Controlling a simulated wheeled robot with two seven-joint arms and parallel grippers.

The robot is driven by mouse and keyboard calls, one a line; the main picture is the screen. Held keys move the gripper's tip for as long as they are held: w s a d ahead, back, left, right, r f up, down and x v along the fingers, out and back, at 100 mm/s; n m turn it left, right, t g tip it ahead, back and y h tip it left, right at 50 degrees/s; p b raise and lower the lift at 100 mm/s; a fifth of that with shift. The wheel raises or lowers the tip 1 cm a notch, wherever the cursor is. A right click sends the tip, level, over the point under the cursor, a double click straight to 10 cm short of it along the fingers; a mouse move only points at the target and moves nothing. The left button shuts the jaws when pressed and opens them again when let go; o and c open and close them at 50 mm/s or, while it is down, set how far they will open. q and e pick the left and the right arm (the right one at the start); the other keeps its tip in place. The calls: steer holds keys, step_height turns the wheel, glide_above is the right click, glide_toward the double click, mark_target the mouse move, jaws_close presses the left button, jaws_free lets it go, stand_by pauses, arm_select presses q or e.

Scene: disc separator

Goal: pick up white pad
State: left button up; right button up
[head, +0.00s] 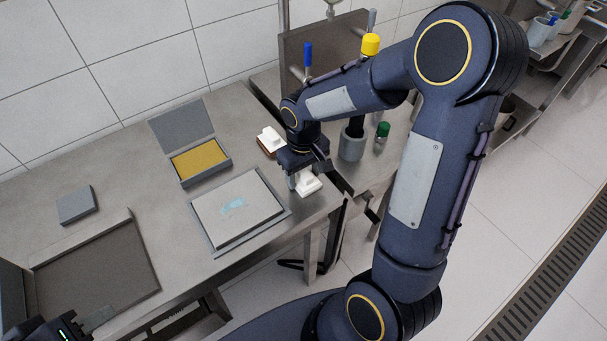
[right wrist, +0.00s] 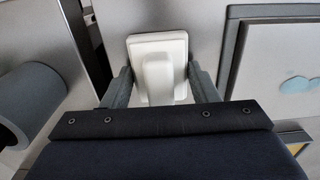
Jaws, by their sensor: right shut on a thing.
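The white pad (head: 309,187) is a small white block with a raised grip on top, near the front right end of the steel table. In the right wrist view the white pad (right wrist: 158,62) sits between both fingers. My right gripper (head: 303,178) points down and is shut on its raised grip; it also shows in the right wrist view (right wrist: 161,88). I cannot tell whether the pad touches the table. My left gripper (head: 75,330) is partly cut off at the bottom left, far from the pad, and its jaws are not clear.
A brown block with a white top (head: 270,141) stands just behind my right gripper. A flat plate with a light blue mark (head: 237,208) lies left of the pad. An open grey box with a yellow inside (head: 201,160) is behind it. A grey cup (head: 352,145) stands to the right.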

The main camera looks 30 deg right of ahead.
mark_target(302, 172)
steer(key=shift+r, duration=0.6)
steer(key=r, duration=0.2)
steer(key=shift+s+a+r, duration=0.1)
steer(key=shift+a+r, duration=0.15)
steer(key=shift+r, duration=0.1)
steer(key=s+a+r, duration=0.7)
steer(key=a+r, duration=0.2)
steer(key=a, duration=0.2)
steer(key=shift+a, duration=0.3)
